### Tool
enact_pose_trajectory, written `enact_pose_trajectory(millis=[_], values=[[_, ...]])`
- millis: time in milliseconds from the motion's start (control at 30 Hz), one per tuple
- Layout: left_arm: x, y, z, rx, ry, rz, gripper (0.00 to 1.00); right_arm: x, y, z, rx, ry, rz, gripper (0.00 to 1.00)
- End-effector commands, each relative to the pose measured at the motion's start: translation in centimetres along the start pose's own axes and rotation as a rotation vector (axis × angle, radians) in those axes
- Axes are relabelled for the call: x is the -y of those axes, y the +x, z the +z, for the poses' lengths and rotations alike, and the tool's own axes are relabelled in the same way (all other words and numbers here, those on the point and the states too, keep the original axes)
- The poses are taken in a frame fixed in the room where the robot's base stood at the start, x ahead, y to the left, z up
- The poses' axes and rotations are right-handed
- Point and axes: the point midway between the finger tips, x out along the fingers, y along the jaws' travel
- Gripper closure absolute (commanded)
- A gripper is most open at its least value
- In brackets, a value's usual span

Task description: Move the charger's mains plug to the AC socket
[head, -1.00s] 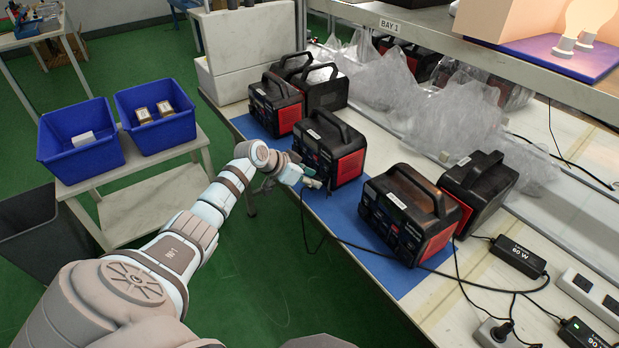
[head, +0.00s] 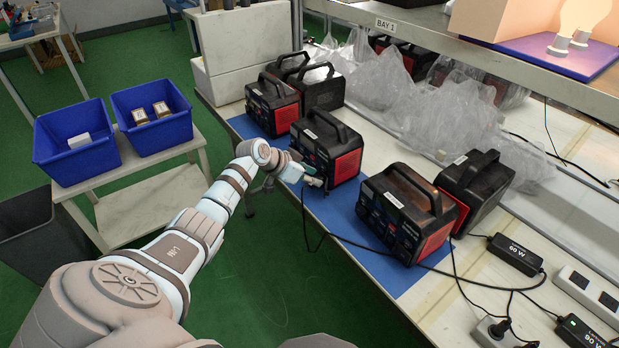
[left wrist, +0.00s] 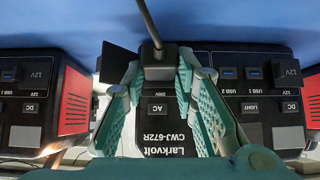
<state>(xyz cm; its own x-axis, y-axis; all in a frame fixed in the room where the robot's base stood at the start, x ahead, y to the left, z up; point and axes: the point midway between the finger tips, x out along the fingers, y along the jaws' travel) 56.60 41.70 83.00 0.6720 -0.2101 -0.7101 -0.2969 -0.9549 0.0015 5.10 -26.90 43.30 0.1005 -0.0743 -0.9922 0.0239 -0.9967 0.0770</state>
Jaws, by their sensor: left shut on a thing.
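My left gripper (head: 314,182) is at the front of the middle power station (head: 326,150), a black case with red sides and a top handle. In the left wrist view the teal fingers (left wrist: 158,72) are shut on a black mains plug (left wrist: 158,68), its cable running up the picture. The plug lies against the station's front, directly by the label "AC 230V" (left wrist: 158,107). It covers the AC socket, so I cannot tell how deep it sits. The front also reads "Larkvolt CWJ-672R". My right gripper is not in view.
The plug's black cable (head: 306,235) hangs over the table edge and runs right towards the chargers, including a 60 W brick (head: 515,253). A power strip (head: 590,290) lies at right. More power stations (head: 400,215) stand nearby. Blue bins (head: 75,150) stand at left.

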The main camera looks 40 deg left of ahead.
Motion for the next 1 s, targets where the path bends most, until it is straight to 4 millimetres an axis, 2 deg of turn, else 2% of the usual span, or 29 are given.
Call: enact_pose_trajectory(millis=[500,533,667,1000], values=[[0.04,0.29,-0.3,0.0,-0.001,-0.001,1.0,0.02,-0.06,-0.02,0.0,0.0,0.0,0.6],[0.04,0.3,-0.29,0.0,0.0,-0.001,0.71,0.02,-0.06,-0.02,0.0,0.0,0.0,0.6],[0.04,0.3,-0.27,0.0,0.0,-0.001,0.51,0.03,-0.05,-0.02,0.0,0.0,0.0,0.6],[0.02,0.3,-0.26,0.0,0.0,0.0,0.51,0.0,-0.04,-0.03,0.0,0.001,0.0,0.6]])
